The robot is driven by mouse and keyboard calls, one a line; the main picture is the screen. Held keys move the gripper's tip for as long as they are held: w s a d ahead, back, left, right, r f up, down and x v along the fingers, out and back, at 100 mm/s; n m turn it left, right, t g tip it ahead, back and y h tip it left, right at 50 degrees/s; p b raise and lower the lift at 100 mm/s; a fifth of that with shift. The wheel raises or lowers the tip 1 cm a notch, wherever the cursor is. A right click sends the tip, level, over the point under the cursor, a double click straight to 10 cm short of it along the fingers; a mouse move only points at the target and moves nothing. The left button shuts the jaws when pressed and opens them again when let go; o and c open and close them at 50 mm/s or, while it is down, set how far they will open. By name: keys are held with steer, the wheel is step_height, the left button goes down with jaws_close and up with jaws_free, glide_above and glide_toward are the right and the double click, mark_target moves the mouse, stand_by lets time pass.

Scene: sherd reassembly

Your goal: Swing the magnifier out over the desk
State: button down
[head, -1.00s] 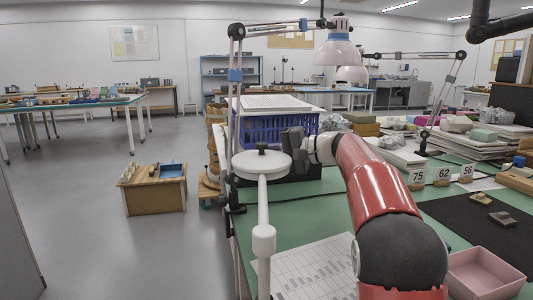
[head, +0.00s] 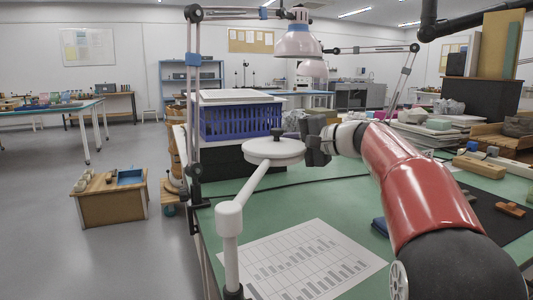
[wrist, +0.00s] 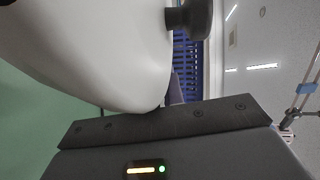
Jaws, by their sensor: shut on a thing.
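The magnifier (head: 273,152) has a round white head with a dark knob (head: 277,133) on top. Its white arm (head: 252,187) slants from the head down to a white joint (head: 229,219) on a post at the desk's left edge. The head is over the green desk (head: 345,205), near its left side. My gripper (head: 306,150) is shut on the right edge of the head. In the wrist view the white head (wrist: 95,45) fills the upper left against a dark finger (wrist: 170,122); the other finger is hidden.
A blue crate (head: 241,121) stands behind the magnifier. A lamp with a pink shade (head: 298,42) hangs above, its post (head: 194,100) left of the head. A chart sheet (head: 310,262) lies flat in front.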

steer(key=s+d+m+t+h+b, duration=0.6)
steer(key=s+d+m+h, duration=0.3)
steer(key=s+d, duration=0.9)
steer(key=shift+d+h, duration=1)
steer(key=shift+d, duration=0.7)
steer(key=shift+r, duration=0.1)
steer(key=c, duration=1.5)
jaws_free()
